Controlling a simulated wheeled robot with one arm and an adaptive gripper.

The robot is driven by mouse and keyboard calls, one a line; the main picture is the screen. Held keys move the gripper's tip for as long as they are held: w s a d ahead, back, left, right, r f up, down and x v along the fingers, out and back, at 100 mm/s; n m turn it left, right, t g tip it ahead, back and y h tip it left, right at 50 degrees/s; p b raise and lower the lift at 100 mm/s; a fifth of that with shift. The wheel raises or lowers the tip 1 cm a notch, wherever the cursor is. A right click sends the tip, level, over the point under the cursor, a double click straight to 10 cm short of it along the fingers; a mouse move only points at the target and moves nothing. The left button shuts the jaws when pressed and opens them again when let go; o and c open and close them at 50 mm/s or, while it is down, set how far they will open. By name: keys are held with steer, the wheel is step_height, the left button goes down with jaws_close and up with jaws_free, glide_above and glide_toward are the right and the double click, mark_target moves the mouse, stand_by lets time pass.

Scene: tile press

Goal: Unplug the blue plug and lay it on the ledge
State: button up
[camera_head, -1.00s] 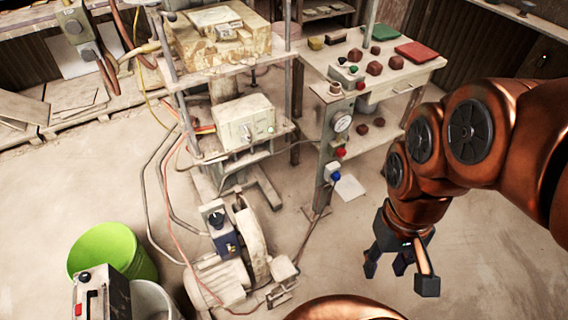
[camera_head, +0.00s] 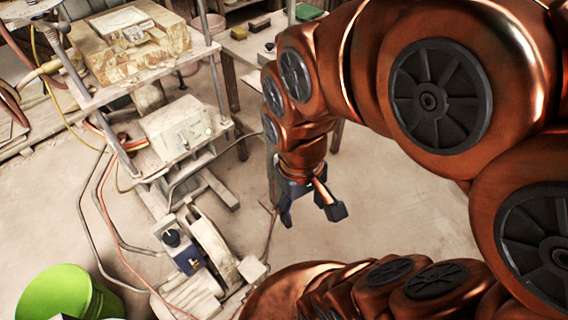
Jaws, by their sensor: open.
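My gripper (camera_head: 312,208) hangs at the end of the copper arm, right of the motor, with its dark fingers apart and nothing between them. I cannot pick out a blue plug for certain in the head view. The small round blue part seen earlier on the grey post is hidden behind my arm, as is most of that post. A dark blue box (camera_head: 188,258) with a black knob sits on the motor unit, left of my gripper. I cannot tell which surface is the ledge.
The press frame (camera_head: 211,60) stands at the upper left, with a cream control box (camera_head: 178,130) on its lower shelf. The motor unit (camera_head: 212,252) and cables lie on the floor below. A green bucket (camera_head: 62,290) is at lower left. Floor right of my gripper is clear.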

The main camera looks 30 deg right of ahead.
steer(key=w+d+f+n+t+h+b, duration=0.2)
steer(key=w+d+f+n+t+b, duration=0.3)
steer(key=w+d+f+b, duration=0.85)
steer(key=w+d+f+n+t+h+b, duration=0.1)
steer(key=w+d+f+n+t+b, duration=0.3)
steer(key=w+d+f+b, duration=1)
steer(key=w+f+n+t+y+b, duration=0.2)
steer(key=w+f+n+t+b, duration=0.25)
steer(key=w+f, duration=0.85)
step_height(320, 180, down, 15)
steer(key=s+n+t+y+b, duration=0.3)
steer(key=n+t+y+b, duration=0.2)
steer(key=b, duration=0.6)
steer(key=shift+n+y, duration=0.3)
steer(key=shift+n, duration=0.55)
steer(key=shift+d+r, duration=0.1)
steer(key=shift+w, duration=0.1)
